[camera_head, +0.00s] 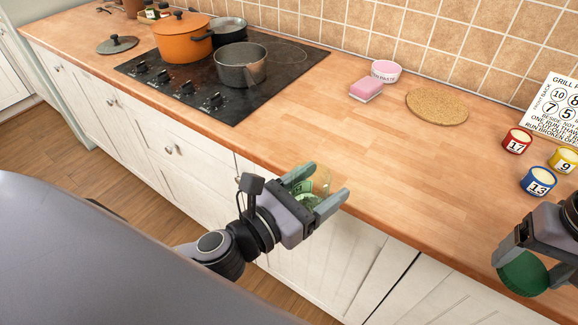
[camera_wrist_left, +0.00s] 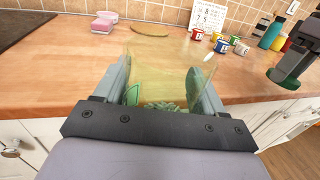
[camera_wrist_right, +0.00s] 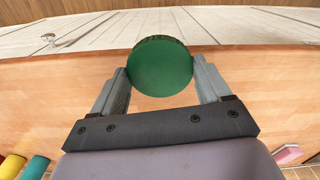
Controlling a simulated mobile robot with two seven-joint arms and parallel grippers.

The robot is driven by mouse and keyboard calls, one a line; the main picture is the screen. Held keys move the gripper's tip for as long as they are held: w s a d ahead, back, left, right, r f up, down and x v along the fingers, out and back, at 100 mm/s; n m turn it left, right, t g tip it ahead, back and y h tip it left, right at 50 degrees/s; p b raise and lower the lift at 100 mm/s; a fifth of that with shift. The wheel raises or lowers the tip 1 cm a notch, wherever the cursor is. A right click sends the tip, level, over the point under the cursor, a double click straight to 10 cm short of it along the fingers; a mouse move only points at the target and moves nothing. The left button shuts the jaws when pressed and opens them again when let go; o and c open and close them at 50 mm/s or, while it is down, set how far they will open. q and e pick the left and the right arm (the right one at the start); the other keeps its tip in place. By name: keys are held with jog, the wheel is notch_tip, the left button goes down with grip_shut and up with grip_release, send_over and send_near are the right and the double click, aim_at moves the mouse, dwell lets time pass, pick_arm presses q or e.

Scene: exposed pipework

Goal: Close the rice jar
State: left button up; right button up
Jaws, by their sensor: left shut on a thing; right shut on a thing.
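My left gripper (camera_head: 318,190) is shut on the rice jar, a see-through yellowish jar (camera_head: 320,178) with green marking, at the front edge of the counter. In the left wrist view the jar (camera_wrist_left: 165,70) sits between the two fingers, with greenish contents at its bottom. My right gripper (camera_head: 545,280) is shut on a round dark green lid (camera_head: 522,274) at the right of the head view. In the right wrist view the lid (camera_wrist_right: 160,68) is held between the fingertips, its flat face toward the camera. The lid is well apart from the jar.
Red (camera_head: 517,141), yellow (camera_head: 563,160) and blue (camera_head: 538,181) numbered cups stand at the right. A cork mat (camera_head: 437,106), pink sponge (camera_head: 366,90) and pink bowl (camera_head: 386,72) lie at the back. The stove (camera_head: 220,80) holds pots. The middle counter is clear.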

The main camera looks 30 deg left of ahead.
pick_arm(q)
jog(key=d+m+g+h, duration=0.2)
jog(key=d+m+h, duration=0.1)
jog(key=d, duration=0.4)
jog(key=shift+s+r+m+g+h, duration=0.25)
jog(key=shift+s+g+h, duration=0.2)
jog(key=shift+h, duration=0.45)
pick_arm(e)
jog(key=s+a+r+n, duration=0.1)
jog(key=a+r, duration=0.4)
jog(key=a, duration=0.4)
jog(key=s+a+r+n, duration=0.1)
jog(key=a+r, duration=0.3)
jog(key=a, duration=0.5)
jog(key=s+a+r+n, duration=0.1)
jog(key=a+r+n, duration=0.2)
jog(key=a, duration=0.7)
notch_tip(320, 180, up, 3)
jog(key=shift+s+f, duration=0.15)
jog(key=shift+s, duration=0.1)
jog(key=shift+a, duration=0.1)
jog(key=shift+f, duration=2.05)
